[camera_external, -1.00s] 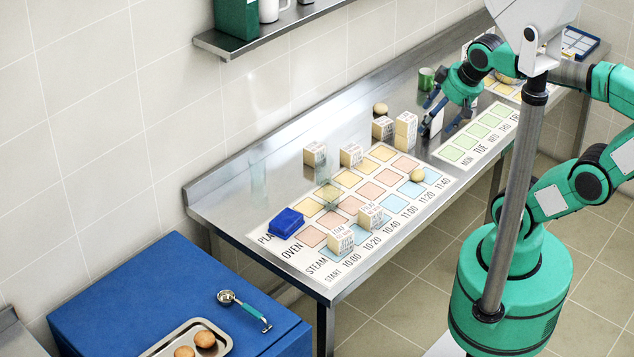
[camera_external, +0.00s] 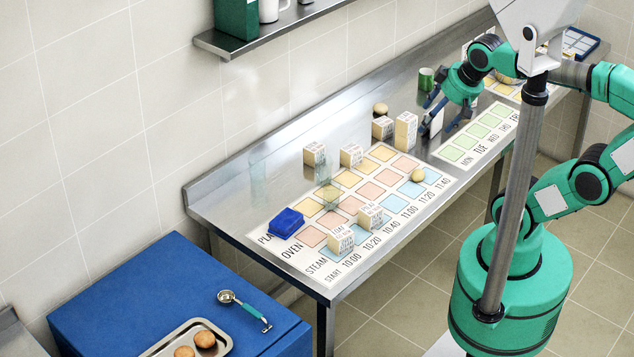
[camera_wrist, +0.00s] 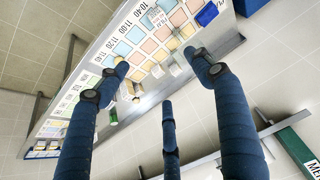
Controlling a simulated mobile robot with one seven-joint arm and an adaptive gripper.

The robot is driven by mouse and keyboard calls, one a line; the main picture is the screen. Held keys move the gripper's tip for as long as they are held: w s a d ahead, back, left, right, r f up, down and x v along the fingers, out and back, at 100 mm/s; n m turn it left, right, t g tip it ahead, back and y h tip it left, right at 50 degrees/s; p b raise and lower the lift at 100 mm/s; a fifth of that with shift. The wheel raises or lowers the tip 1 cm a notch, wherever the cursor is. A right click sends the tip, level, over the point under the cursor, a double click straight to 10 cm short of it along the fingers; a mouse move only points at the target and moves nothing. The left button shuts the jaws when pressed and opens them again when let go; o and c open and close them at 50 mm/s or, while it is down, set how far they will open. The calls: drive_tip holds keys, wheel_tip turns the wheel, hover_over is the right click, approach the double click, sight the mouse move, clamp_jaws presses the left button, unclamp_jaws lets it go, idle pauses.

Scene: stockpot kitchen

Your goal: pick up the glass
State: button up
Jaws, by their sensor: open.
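My gripper (camera_external: 440,112) is open and empty, with its blue fingers spread above the far part of the steel table. In the wrist view three blue fingers of my gripper (camera_wrist: 160,78) reach toward the table with nothing between them. A faint clear shape, which looks like the glass (camera_external: 322,172), stands on the table among the small printed boxes, left of and apart from my gripper. Its outline is hard to make out. I cannot pick out the glass with certainty in the wrist view.
The steel table (camera_external: 232,208) carries a printed chart (camera_external: 290,262), several small boxes (camera_external: 340,238), a blue block (camera_external: 286,222) and a green can (camera_external: 426,78). A tall box (camera_external: 405,130) stands just left of my gripper. A wall shelf (camera_external: 290,28) hangs behind.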

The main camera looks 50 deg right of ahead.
idle(0.6)
drive_tip(key=n+g+p, duration=0.4)
drive_tip(key=g, duration=0.2)
hover_over(331, 185)
drive_tip(key=s+a, duration=0.1)
drive_tip(key=a, duration=0.1)
wheel_tip(331, 185, down, 27)
drive_tip(key=shift+s+d+f, duration=0.15)
drive_tip(key=shift+f, duration=0.05)
drive_tip(key=shift+f, duration=0.15)
drive_tip(key=shift+f+b, duration=0.6)
drive_tip(key=shift+f, duration=3.55)
